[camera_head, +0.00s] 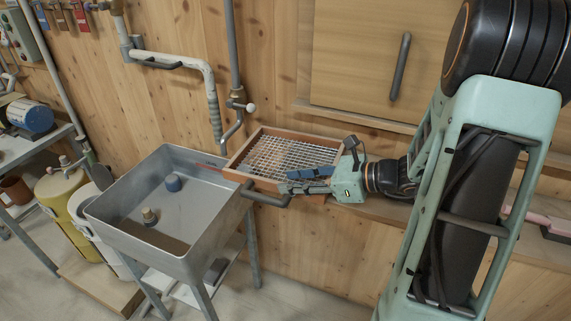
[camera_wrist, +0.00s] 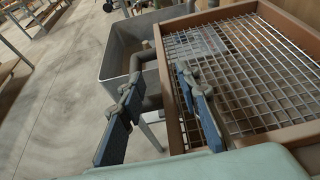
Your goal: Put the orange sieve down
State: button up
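The orange sieve has an orange-brown frame (camera_head: 259,184) around a square wire mesh. It lies about level against the wooden wall, just right of the sink; what bears it underneath is hidden. My gripper (camera_head: 312,180) is at the sieve's near right side in the head view, with its fingers spread. In the wrist view the sieve (camera_wrist: 171,108) fills the right half. My gripper (camera_wrist: 160,112) straddles the frame wall there: one blue-padded finger is outside it, the other over the mesh. A gap shows between the outer finger and the frame. Contact at the inner finger is unclear.
A dark bent pipe (camera_head: 266,196) runs below the sieve's front. Yellow and white containers (camera_head: 62,195) stand left. Open floor lies in front.

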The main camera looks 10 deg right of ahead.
aim_at(274, 181)
jog(key=x, duration=0.5)
jog(key=shift+w+f, duration=0.2)
jog(key=shift+w, duration=0.1)
grip_shut()
